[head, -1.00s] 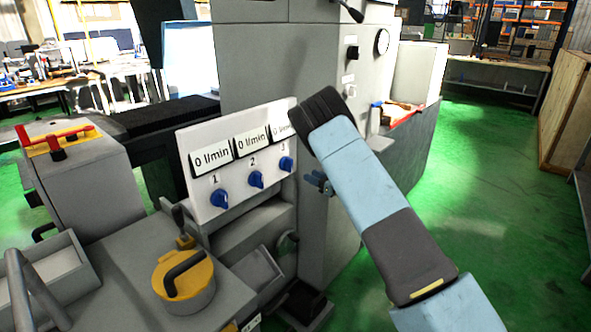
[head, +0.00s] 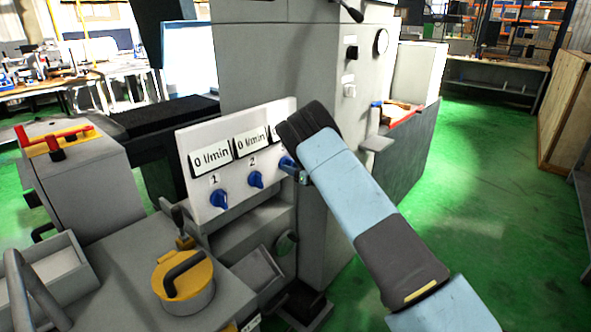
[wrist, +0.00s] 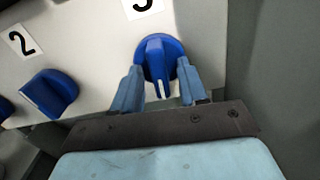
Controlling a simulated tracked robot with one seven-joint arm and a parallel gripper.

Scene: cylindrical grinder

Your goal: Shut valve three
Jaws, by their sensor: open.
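Valve three is a round blue knob (wrist: 158,58) under the number 3 on the white panel (wrist: 95,35). In the wrist view the white mark on its grip bar points down toward my gripper. My gripper (wrist: 162,88) is open, with one finger on each side of the knob. I cannot tell whether the fingers touch it. In the head view my gripper (head: 298,172) is at the panel's right end, and the arm hides the number 3 and most of its display. Part of knob three (head: 286,163) shows beside the fingers.
Blue knob two (head: 256,179) and knob one (head: 219,198) sit to the left, under displays reading 0 l/min. A yellow-lidded pot (head: 183,275) stands below the panel. The grey machine body (head: 285,65) rises behind it. Green floor (head: 480,190) is clear at right.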

